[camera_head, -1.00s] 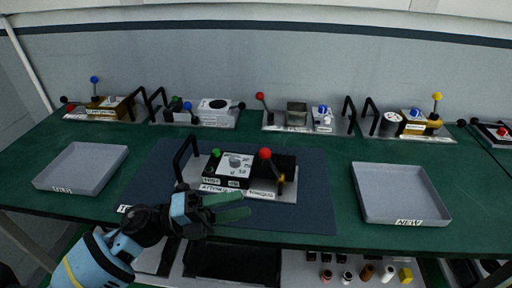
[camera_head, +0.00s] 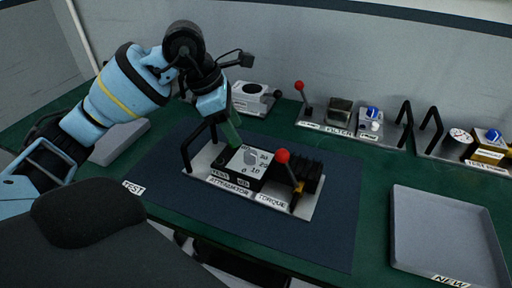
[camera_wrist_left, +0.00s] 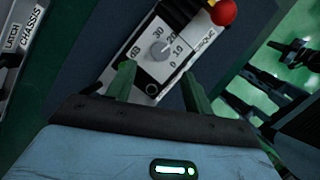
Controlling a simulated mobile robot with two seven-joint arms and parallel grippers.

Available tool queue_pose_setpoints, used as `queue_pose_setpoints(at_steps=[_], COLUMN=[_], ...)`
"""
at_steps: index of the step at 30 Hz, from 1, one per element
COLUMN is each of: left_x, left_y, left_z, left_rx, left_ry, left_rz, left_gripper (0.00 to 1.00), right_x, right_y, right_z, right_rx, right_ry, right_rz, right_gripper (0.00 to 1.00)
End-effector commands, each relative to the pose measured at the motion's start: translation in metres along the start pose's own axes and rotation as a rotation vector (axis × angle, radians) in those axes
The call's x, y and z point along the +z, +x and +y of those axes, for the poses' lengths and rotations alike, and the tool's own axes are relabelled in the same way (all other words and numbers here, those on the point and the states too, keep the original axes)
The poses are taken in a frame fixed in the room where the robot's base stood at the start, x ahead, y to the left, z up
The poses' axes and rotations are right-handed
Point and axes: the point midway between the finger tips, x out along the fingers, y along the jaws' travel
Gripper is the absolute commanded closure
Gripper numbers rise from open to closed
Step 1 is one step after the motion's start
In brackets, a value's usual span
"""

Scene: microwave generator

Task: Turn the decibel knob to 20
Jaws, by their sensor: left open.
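The attenuator unit sits on a grey plate (camera_head: 303,207) on the dark blue mat. Its decibel knob (camera_head: 250,157) is a small grey dial on a white face marked with numbers, including 10, 20 and 30. The knob (camera_wrist_left: 160,49) also shows in the left wrist view; I cannot read its pointer surely. My left gripper (camera_head: 231,132) is over the unit from behind, fingers pointing down. In the left wrist view, its open green fingers (camera_wrist_left: 159,80) lie on either side of the white face, just short of the knob, with nothing between them. My right gripper is out of view.
A red-balled torque lever (camera_head: 283,156) stands right of the dial, and a black handle (camera_head: 187,150) stands at the plate's left. Another unit with a red lever (camera_head: 300,86) is behind. A grey tray (camera_head: 448,235) is at the right.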

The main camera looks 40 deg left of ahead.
Motion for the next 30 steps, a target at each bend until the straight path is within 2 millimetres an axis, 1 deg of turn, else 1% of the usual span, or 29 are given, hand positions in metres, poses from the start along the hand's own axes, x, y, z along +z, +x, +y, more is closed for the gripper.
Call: queue_pose_setpoints(at_steps=[5,12,18,24,30], left_x=[0.001,0.001,0.001,0.001,0.001], left_y=[0.01,0.045,0.069,0.078,0.079], left_z=[-0.001,-0.002,-0.001,-0.001,-0.001], left_rx=[-0.004,-0.007,-0.005,-0.004,-0.004], left_ry=[0.0,0.0,0.0,0.0,0.0], left_rz=[-0.002,-0.002,-0.004,-0.005,-0.005], left_gripper=[0.48,0.48,0.48,0.48,0.48], right_x=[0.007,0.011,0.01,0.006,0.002], right_y=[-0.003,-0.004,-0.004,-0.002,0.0], right_z=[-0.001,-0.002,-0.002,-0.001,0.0], right_rx=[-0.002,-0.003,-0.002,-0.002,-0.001], right_ry=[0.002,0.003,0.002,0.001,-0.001], right_rz=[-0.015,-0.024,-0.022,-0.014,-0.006], right_gripper=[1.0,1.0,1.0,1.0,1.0])
